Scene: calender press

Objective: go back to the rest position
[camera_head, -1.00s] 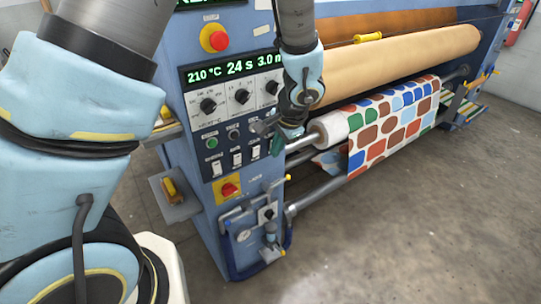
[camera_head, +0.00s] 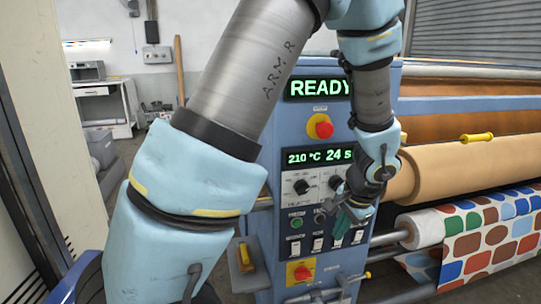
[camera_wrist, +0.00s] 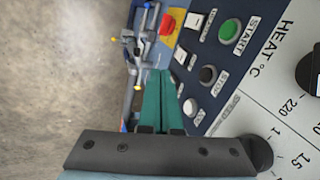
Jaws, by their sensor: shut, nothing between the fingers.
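My gripper (camera_head: 341,222) is in front of the press's blue control panel, beside the row of white rocker switches. It is shut and empty; its two green fingers (camera_wrist: 161,100) lie together in the wrist view. My arm reaches across the head view and hides part of the panel. The panel display (camera_head: 319,88) reads READY, and a lower display (camera_head: 319,156) shows 210 °C and 24 s. In the wrist view the green START button (camera_wrist: 230,31) and a black STOP button (camera_wrist: 207,75) are to the right of the fingers. Whether the fingertips touch the panel cannot be told.
A red emergency button (camera_head: 320,126) and a red rotary switch (camera_head: 302,273) are on the panel. The tan roller (camera_head: 450,171) and the patterned fabric (camera_head: 490,234) extend to the right. A white bench (camera_head: 103,107) stands back left. Bare floor shows in the wrist view.

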